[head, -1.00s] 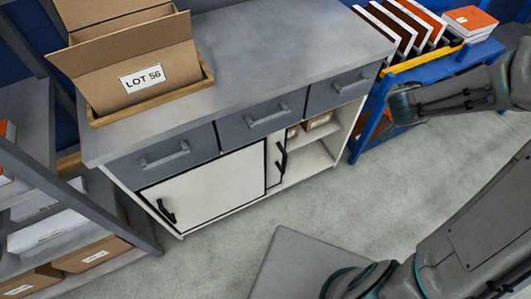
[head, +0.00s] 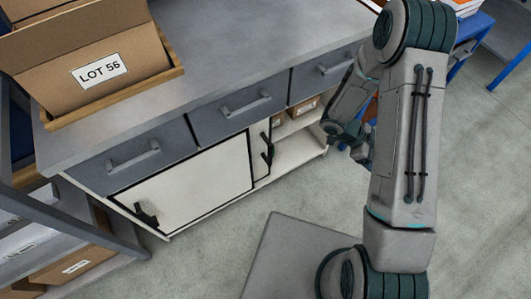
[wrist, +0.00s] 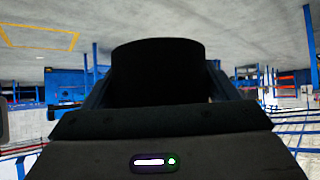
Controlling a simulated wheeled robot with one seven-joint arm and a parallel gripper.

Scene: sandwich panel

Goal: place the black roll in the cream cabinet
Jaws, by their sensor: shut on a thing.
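The cream cabinet (head: 198,182) stands below a grey worktop, under a row of grey drawers. Its front has a cream door panel with black handles on the left and in the middle. The right part is open, showing a shelf with small boxes (head: 297,116). My gripper (head: 346,132) is beside the open right end of the cabinet, partly hidden by my arm. In the wrist view the black roll (wrist: 157,72) sits between my gripper's fingers, which are shut on it. I cannot make out the roll in the head view.
An open cardboard box (head: 90,65) marked LOT 56 sits in a tray on the worktop (head: 235,62). A grey rack (head: 45,210) with boxes stands close at the left. Blue tables (head: 472,28) are at the back right. Floor (head: 465,170) is clear at the right.

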